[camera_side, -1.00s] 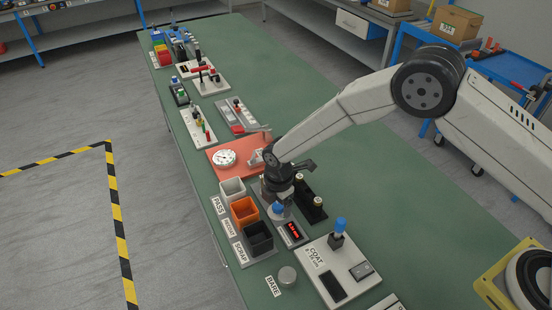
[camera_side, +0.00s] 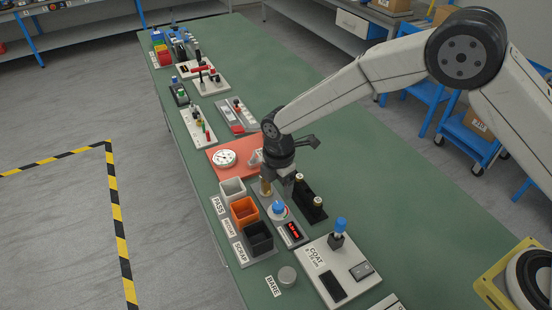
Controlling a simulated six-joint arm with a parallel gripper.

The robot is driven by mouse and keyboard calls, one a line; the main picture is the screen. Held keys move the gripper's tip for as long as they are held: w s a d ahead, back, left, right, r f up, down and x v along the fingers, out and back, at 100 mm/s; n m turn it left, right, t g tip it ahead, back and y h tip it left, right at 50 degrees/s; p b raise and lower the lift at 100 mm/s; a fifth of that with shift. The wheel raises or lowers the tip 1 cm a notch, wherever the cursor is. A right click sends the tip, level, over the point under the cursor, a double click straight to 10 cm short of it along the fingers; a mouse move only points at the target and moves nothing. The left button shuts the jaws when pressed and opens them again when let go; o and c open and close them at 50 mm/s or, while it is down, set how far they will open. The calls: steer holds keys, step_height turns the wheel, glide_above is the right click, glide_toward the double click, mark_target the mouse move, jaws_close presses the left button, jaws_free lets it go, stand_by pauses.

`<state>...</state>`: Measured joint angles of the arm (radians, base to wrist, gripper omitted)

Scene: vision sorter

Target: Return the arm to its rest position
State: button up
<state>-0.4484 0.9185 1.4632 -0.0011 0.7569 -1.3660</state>
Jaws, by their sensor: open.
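My gripper (camera_side: 283,178) is open and points down over the middle of the green bench (camera_side: 345,160). It hangs just behind a device with a red display (camera_side: 293,231), which bears a blue-topped part (camera_side: 278,207). A small brass-coloured cylinder (camera_side: 266,187) stands at the left of my gripper in the picture. I see nothing between the fingers, though the fingertips are small and dark. A black block with brass-topped pegs (camera_side: 310,200) is close to the right of my gripper.
White (camera_side: 232,188), orange (camera_side: 243,211) and black (camera_side: 258,237) bins stand in a row at the left edge. A red plate with a dial gauge (camera_side: 225,158) lies behind them. The COAT station (camera_side: 340,273) is in front.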

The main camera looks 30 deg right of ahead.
steer(key=shift+r, duration=0.1)
steer(key=s+d+r+m+t, duration=0.1)
steer(key=s+d+r+m, duration=0.4)
steer(key=d+m, duration=0.3)
steer(key=s+d+r+m+t, duration=0.1)
steer(key=s+d+r+m, duration=0.45)
steer(key=d, duration=0.45)
steer(key=s+d+m, duration=0.4)
steer(key=s+m, duration=0.3)
steer(key=s, duration=0.2)
steer(key=shift+d+r+t, duration=0.15)
steer(key=shift+d+t, duration=0.15)
steer(key=shift+d, duration=0.1)
steer(key=shift+w, duration=0.1)
steer(key=shift+c, duration=0.2)
